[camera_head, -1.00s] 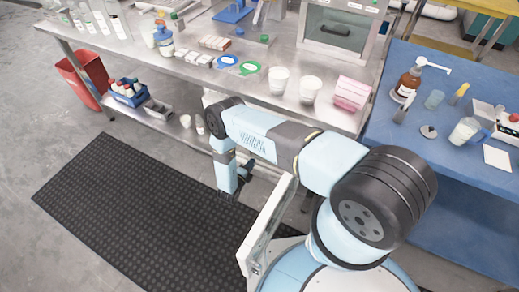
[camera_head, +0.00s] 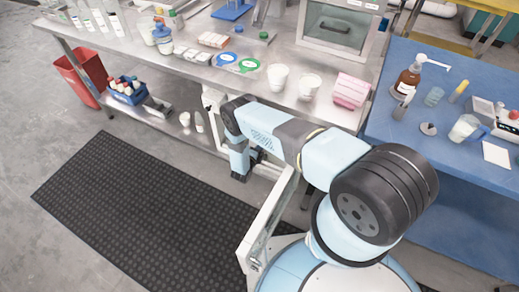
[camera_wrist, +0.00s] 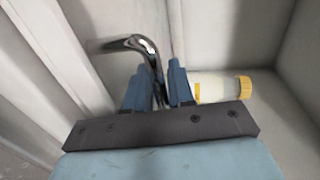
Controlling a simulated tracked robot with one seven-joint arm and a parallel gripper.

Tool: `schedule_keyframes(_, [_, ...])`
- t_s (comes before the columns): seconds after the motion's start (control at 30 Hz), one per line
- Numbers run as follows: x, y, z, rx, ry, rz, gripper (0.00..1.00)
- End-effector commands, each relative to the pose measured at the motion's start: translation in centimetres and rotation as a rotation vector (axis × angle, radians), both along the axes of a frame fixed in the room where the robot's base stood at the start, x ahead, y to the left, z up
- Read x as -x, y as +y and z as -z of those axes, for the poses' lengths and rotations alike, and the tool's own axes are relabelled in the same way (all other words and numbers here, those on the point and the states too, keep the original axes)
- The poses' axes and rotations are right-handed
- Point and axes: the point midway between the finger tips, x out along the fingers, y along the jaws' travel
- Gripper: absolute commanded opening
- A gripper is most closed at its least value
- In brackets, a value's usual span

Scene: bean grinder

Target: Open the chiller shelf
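In the wrist view, a curved chrome handle (camera_wrist: 135,44) stands by pale grey panels. Part of it runs down between the two blue fingers of my gripper (camera_wrist: 158,86). I cannot tell whether the fingers press on it. In the head view my gripper (camera_head: 240,176) is low in front of the steel bench, at the end of my bent arm. A white frame (camera_head: 213,103) shows beneath the bench edge beside my arm. I cannot tell whether it is part of the chiller shelf, whose front is mostly hidden by the bench and my arm.
A bottle with a yellow cap (camera_wrist: 222,88) lies right of my fingers in the wrist view. Cups and dishes crowd the steel bench (camera_head: 185,74) above. A blue crate (camera_head: 127,91) and a red bin (camera_head: 80,76) are at left. The black floor mat (camera_head: 130,205) is clear.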

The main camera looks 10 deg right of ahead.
Motion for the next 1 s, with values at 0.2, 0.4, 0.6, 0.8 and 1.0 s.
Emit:
schedule_keyframes(0.2, [0.01,-0.02,0.0,0.0,0.0,0.0,0.21])
schedule_keyframes(0.4, [0.04,-0.02,0.03,-0.001,0.001,0.0,0.02])
schedule_keyframes(0.6, [0.04,-0.02,0.06,-0.001,0.001,0.0,0.0])
schedule_keyframes(0.8, [0.04,-0.03,0.08,-0.001,0.002,0.0,0.0])
schedule_keyframes(1.0, [0.2,-0.02,0.1,-0.002,0.002,0.002,0.0])
